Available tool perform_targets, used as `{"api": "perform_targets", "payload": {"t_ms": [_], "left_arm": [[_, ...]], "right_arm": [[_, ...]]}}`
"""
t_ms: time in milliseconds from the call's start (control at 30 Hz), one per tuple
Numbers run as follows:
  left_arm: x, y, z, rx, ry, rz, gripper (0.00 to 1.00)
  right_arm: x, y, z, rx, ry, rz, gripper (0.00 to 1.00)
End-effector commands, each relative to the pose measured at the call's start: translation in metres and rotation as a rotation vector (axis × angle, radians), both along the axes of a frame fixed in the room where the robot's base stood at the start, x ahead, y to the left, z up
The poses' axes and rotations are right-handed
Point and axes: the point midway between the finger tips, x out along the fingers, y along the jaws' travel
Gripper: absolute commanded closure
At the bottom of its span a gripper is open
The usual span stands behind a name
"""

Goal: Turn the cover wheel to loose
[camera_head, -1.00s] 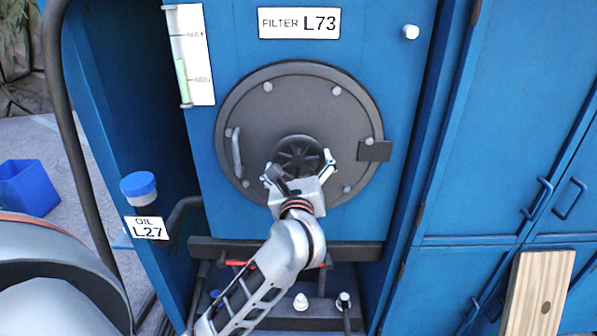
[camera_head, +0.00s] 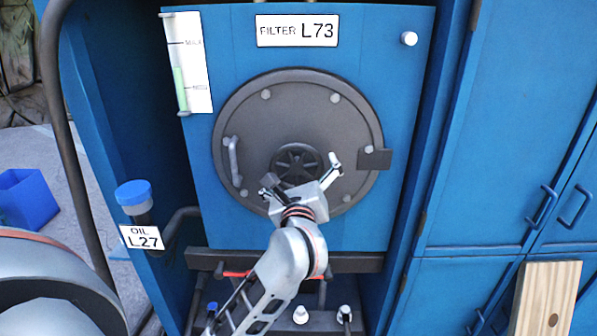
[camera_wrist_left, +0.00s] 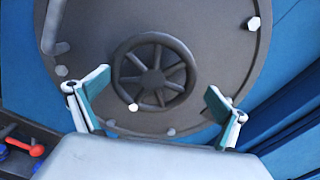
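The cover wheel (camera_head: 294,160) is a dark, spoked handwheel at the middle of the round grey filter cover (camera_head: 255,112). In the left wrist view the wheel (camera_wrist_left: 154,72) shows whole, with a small pale knob on its lower rim. My left gripper (camera_head: 302,174) is in front of the wheel's lower part, its two fingers spread wide. In the wrist view the fingers stand on either side of the wheel with gaps to its rim, and nothing is between them. In the head view the gripper hides the cover's lower middle. My right gripper is not in view.
The cover has a bar handle (camera_head: 233,160) at left and a dark hinge block (camera_head: 375,159) at right. A sight gauge (camera_head: 188,65) and FILTER L73 plate (camera_head: 297,31) are above. A blue-capped oil filler (camera_head: 134,195) stands left; a wooden board (camera_head: 545,298) is lower right.

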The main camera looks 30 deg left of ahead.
Motion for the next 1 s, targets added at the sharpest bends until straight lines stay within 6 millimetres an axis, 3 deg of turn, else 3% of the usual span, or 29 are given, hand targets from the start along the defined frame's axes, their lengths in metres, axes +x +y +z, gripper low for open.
{"api": "perform_targets", "payload": {"t_ms": [367, 1000], "left_arm": [[-0.005, -0.001, -0.003, 0.001, 0.005, 0.004, 0.01], [-0.095, -0.057, -0.002, -0.001, 0.004, 0.002, 0.01]], "right_arm": [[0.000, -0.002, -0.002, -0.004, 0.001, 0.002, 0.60], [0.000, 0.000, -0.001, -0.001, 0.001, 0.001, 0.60]]}}
